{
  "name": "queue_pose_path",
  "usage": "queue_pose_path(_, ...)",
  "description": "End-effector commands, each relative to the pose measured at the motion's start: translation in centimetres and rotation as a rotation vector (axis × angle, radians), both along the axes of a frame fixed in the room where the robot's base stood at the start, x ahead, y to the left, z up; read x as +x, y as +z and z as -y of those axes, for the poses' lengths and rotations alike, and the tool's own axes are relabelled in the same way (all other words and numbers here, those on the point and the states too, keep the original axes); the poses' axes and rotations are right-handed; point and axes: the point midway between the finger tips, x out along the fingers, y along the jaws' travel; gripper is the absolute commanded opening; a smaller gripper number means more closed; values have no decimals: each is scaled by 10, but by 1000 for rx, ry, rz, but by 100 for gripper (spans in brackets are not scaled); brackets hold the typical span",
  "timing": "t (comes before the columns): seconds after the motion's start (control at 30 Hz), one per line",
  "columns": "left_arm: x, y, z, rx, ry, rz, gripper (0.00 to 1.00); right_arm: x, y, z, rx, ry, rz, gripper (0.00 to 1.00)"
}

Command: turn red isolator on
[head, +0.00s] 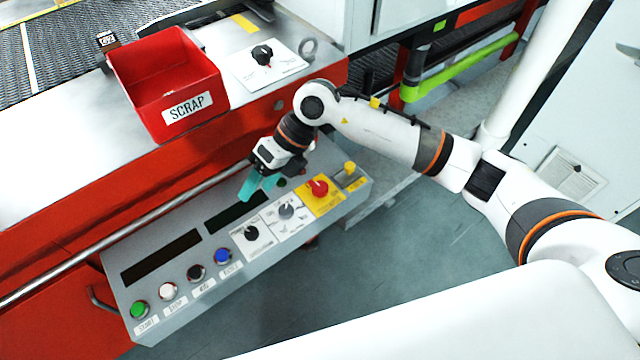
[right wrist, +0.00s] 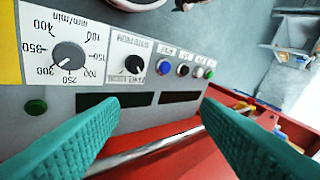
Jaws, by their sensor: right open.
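The red isolator (head: 317,187) is a red rotary knob on a yellow plate at the right part of the grey control panel (head: 190,262). My right gripper (head: 252,187) hangs over the panel's back edge, left of the isolator, with teal fingers. It is open and empty. In the right wrist view my right gripper (right wrist: 155,130) shows its two fingers wide apart, with the panel beyond them. Only a strip of yellow plate (right wrist: 8,45) shows there at the left edge; the red knob is outside that view. My left gripper is not in view.
A grey dial (head: 286,211) and a black selector (head: 251,233) sit left of the isolator. A small yellow part (head: 350,168) stands right of it. A red SCRAP bin (head: 165,84) stands behind. A metal rail (head: 130,231) runs behind the panel. Floor in front is clear.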

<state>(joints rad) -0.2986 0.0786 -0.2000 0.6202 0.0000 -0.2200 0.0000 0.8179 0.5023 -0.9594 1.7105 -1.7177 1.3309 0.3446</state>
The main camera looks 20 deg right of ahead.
Motion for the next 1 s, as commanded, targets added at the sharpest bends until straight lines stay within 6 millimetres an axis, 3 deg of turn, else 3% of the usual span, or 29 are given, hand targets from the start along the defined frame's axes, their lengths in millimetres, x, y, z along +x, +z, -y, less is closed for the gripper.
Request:
queue_pose_path(0.03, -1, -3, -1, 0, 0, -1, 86, 14, -6, 31, -167, 8, 39, 57)
queue_pose_path(0.1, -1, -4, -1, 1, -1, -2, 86, 27, -9, 68, -361, 5, 69, 57)
queue_pose_path(0.2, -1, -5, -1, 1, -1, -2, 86, 40, -5, 107, -554, -17, 90, 57)
queue_pose_path(0.3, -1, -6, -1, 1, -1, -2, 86, 45, -2, 127, -649, -32, 97, 57)
queue_pose_path(0.47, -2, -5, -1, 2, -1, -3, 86, 45, -13, 132, -672, -37, 95, 57)
queue_pose_path(0.8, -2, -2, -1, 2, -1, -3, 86, 45, -79, 131, -668, -36, 93, 57)
queue_pose_path(1.0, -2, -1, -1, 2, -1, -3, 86, 45, -108, 130, -666, -35, 96, 57)
